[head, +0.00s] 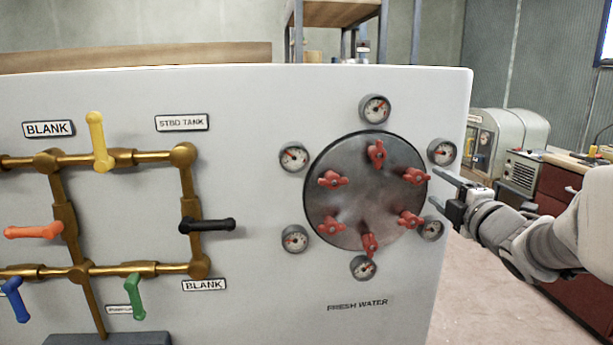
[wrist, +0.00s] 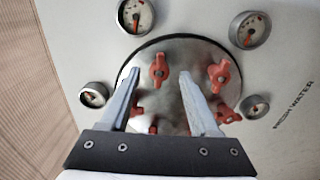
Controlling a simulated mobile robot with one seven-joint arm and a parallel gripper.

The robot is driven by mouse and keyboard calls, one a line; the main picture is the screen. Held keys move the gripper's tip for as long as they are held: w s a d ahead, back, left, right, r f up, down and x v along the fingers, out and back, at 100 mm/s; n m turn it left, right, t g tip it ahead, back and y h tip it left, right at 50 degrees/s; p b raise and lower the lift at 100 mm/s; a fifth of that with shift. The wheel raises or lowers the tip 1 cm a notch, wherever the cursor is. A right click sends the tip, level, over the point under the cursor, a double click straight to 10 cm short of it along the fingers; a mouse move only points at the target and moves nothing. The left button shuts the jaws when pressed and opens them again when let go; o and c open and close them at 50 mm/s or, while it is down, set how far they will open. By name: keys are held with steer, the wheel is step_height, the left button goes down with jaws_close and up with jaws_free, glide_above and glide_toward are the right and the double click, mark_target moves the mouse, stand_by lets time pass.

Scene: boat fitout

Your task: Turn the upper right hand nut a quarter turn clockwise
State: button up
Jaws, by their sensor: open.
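The upper right hand nut (head: 415,176) is a red wing nut on the round grey metal cover in the head view. It also shows in the wrist view (wrist: 158,70), where its wings run roughly up and down. My gripper (head: 436,187) is just right of the cover, fingers pointing at it. In the wrist view my gripper (wrist: 157,76) is open, with one finger on each side of the nut in the picture. The head view shows a gap between fingertips and nut; nothing is held.
Several other red nuts share the cover (head: 350,195), the lower right one (head: 410,220) close by. Gauges ring the cover; the upper right gauge (head: 441,152) and lower right gauge (head: 432,228) are near my fingers. Pipes with coloured valve handles stand left on the white panel (head: 260,120).

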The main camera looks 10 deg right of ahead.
mark_target(425, 178)
steer(key=w, duration=0.7)
steer(key=shift+a+b, duration=0.15)
steer(key=shift+b, duration=0.15)
jaws_close()
